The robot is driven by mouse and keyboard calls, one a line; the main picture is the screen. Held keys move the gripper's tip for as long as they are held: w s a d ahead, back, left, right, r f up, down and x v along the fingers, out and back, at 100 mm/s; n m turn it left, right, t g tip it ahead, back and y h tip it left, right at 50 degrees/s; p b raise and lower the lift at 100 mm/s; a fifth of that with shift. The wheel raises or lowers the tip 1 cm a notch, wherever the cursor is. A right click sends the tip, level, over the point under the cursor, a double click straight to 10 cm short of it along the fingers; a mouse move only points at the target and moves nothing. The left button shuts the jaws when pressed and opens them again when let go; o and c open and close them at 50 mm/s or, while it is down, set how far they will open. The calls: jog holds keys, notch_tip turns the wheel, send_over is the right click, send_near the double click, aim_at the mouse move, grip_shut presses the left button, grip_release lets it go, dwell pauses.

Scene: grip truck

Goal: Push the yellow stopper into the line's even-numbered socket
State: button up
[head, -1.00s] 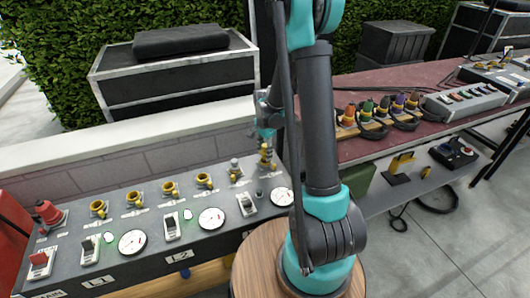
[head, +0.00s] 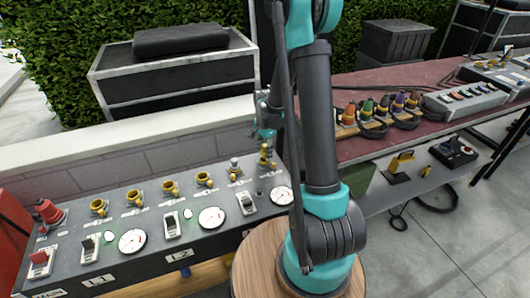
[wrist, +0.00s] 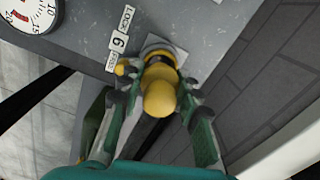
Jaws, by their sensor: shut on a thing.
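My gripper (wrist: 158,108) is shut on the yellow stopper (wrist: 159,98), whose rounded end faces the wrist camera. The stopper is at the socket (wrist: 190,78) beside the label "LOCK 6 PRESS" (wrist: 119,40). A dark band shows at the stopper's far end. How deep it sits, or whether it only touches, I cannot tell. In the head view my gripper (head: 265,146) is over the right end of the sloping panel (head: 150,225), with yellow (head: 266,164) showing under its fingers.
The panel holds several yellow-ringed sockets (head: 170,188), switches (head: 171,225) and round gauges (head: 211,218). A low wall (head: 130,155) runs behind it. To the right, a red-topped table (head: 400,135) carries coloured plugs and a switch box (head: 470,98).

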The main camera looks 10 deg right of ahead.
aim_at(265, 145)
jog(key=shift+f, duration=0.7)
jog(key=o, duration=1.2)
jog(key=o, duration=0.3)
jog(key=shift+r, duration=0.15)
jog(key=shift+r, duration=2.4)
